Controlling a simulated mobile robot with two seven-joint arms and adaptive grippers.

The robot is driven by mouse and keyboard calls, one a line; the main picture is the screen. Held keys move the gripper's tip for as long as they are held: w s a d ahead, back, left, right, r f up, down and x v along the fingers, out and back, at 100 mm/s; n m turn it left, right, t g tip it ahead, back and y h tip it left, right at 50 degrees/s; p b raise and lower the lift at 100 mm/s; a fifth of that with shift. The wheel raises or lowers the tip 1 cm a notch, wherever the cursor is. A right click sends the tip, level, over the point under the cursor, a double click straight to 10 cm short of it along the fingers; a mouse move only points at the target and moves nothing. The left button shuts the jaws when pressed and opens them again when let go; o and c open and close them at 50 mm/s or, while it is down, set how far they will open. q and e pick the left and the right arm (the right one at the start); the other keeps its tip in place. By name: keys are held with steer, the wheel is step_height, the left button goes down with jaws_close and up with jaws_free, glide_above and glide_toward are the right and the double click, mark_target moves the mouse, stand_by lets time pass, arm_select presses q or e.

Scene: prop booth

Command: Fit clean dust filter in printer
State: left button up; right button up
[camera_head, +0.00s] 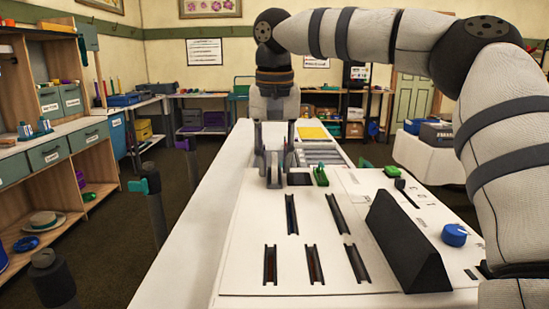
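A white panelled unit (240,225), which may be the printer, lies in front of me with several narrow dark slots, such as the near left slot (270,264). A dark wedge-shaped block (407,242) stands on its right side. I cannot pick out the clean dust filter for sure. My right gripper (274,150) points down over the unit's far left part. Its two fingers look spread, beside or above a small grey fitting (273,175) that they partly hide. I cannot tell whether they touch it. My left gripper is not in view.
A green piece (320,176) and a black piece (299,179) sit right of the gripper. A blue knob (455,235) is at the right. A yellow sheet (313,133) lies farther back. Dark posts, one teal-topped (147,184), stand left of the counter. The white counter strip (195,255) is bare.

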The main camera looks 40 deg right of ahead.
step_height(320, 180, up, 12)
steer(key=s, duration=0.1)
steer(key=shift+a, duration=0.45)
stand_by(0.6)
